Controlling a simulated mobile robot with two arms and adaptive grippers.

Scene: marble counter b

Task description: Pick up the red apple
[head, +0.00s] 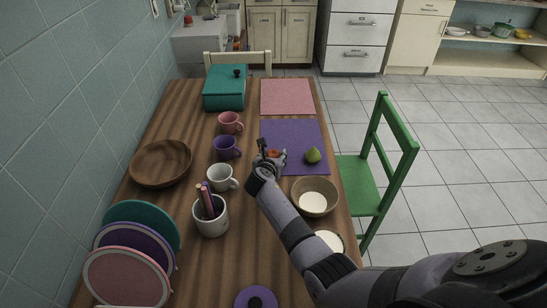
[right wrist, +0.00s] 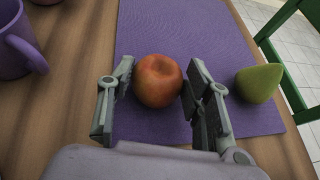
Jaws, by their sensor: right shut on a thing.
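The red apple (head: 273,153) is on the purple placemat (head: 290,135), near its left edge, and is partly hidden by my right gripper (head: 269,157) in the head view. In the right wrist view the apple (right wrist: 158,80), red with orange patches, sits between the two fingers of the right gripper (right wrist: 163,75). The fingers are shut on its sides. I cannot tell any gap between the apple and the mat. My left gripper is not in view.
A green pear (head: 313,156) is on the mat right of the apple. A purple mug (head: 226,148), white mug (head: 221,178) and pink mug (head: 230,122) stand to the left. A bowl (head: 314,196) stands nearer. A green chair (head: 384,165) is at the table's right.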

